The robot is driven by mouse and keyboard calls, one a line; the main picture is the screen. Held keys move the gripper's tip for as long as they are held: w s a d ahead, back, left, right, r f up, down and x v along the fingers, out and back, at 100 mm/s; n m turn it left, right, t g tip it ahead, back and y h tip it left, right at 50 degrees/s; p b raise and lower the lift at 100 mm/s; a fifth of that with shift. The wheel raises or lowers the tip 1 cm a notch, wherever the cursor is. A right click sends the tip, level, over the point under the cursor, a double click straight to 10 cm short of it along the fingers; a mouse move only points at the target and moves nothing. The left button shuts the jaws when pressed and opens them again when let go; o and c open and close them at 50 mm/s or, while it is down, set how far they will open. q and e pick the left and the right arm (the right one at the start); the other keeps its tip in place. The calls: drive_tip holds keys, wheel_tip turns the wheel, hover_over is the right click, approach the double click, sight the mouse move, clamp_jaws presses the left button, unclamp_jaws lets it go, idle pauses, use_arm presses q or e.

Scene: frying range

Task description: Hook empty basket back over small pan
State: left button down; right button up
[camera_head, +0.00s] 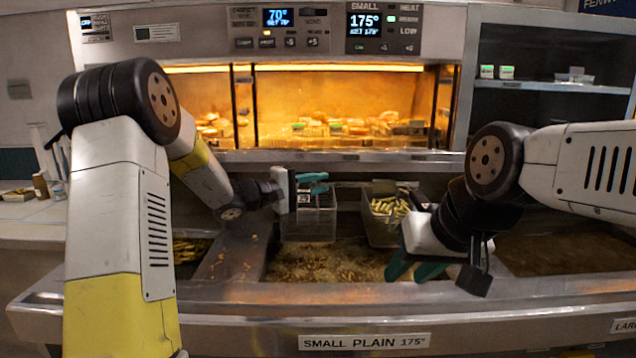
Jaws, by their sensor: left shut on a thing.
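The small pan (335,263) is full of brownish frying oil with floating bits, behind the front label "SMALL PLAIN 175°". A wire basket (308,229) that looks empty is at the back left of this pan. My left gripper (312,183) is shut at the top of this basket, apparently on its handle, which the fingers mostly hide. I cannot tell whether the basket hangs on the rear rail or is held clear of it. My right gripper (415,271) is low over the pan's front right edge, with its teal fingers apart and nothing seen between them.
A second basket (380,232) holding fries stands right of the empty one, close to my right arm. A dark pan (560,255) lies at the right and another with fries (190,248) at the left. A lit warming cabinet (340,95) stands behind.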

use_arm(q)
drive_tip(key=shift+f, duration=0.15)
drive_tip(key=c, duration=1.2)
unclamp_jaws()
